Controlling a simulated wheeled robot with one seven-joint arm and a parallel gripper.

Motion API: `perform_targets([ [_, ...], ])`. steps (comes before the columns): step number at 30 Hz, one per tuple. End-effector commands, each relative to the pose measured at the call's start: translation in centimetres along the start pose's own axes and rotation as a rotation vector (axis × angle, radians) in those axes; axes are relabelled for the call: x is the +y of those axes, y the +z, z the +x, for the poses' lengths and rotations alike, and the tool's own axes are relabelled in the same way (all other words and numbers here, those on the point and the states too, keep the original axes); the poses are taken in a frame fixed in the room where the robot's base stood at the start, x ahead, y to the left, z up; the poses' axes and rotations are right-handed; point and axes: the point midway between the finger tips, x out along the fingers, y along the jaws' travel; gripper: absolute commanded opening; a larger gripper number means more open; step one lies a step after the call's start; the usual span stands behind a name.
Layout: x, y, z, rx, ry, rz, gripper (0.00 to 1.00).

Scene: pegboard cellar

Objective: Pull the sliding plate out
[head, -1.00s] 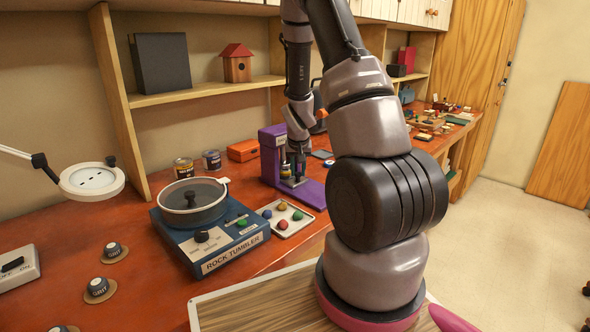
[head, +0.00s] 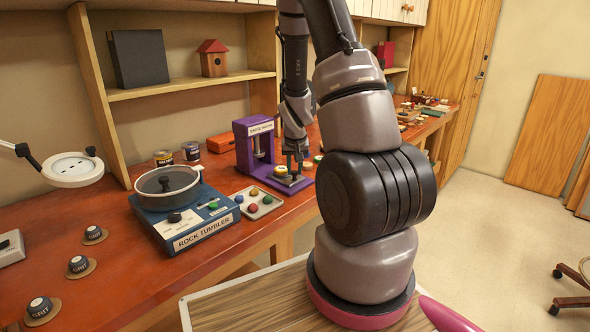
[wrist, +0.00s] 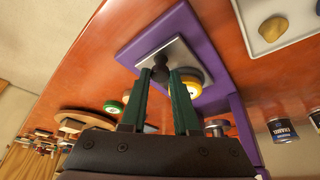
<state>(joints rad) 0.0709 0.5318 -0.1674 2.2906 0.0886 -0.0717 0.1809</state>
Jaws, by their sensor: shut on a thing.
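The purple press (head: 243,150) stands on the red bench, with an upright frame and a flat base. On its base lies a pale metal sliding plate (head: 293,186) carrying a yellow round piece (head: 280,170). In the wrist view the plate (wrist: 148,58) sits over the purple base, and the yellow piece (wrist: 193,86) is just right of the fingers. My gripper (head: 296,168) reaches down over the plate. In the wrist view my gripper (wrist: 160,78) has its green fingers closed around a dark knob (wrist: 160,67) on the plate.
A rock tumbler (head: 180,215) and a tray of coloured stones (head: 262,204) are left of the press. Cans (head: 191,151) and an orange box (head: 222,142) stand behind. Small round pieces lie on the bench right of the press.

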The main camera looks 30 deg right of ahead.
Motion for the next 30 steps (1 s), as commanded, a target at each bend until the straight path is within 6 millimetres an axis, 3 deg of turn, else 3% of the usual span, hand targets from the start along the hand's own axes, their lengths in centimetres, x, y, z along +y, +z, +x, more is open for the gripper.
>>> perform_targets([
  [5, 0.3, 0.4, 0.0, -0.009, 0.005, 0.006, 0.00],
  [6, 0.3, 0.4, 0.0, -0.009, 0.005, 0.006, 0.41],
  [8, 0.3, 0.3, 0.0, -0.008, 0.005, 0.006, 0.58],
  [20, 0.2, 0.1, -0.6, -0.003, 0.003, 0.004, 0.58],
  [30, 0.1, 0.1, -6.7, -0.001, 0.001, 0.001, 0.58],
])
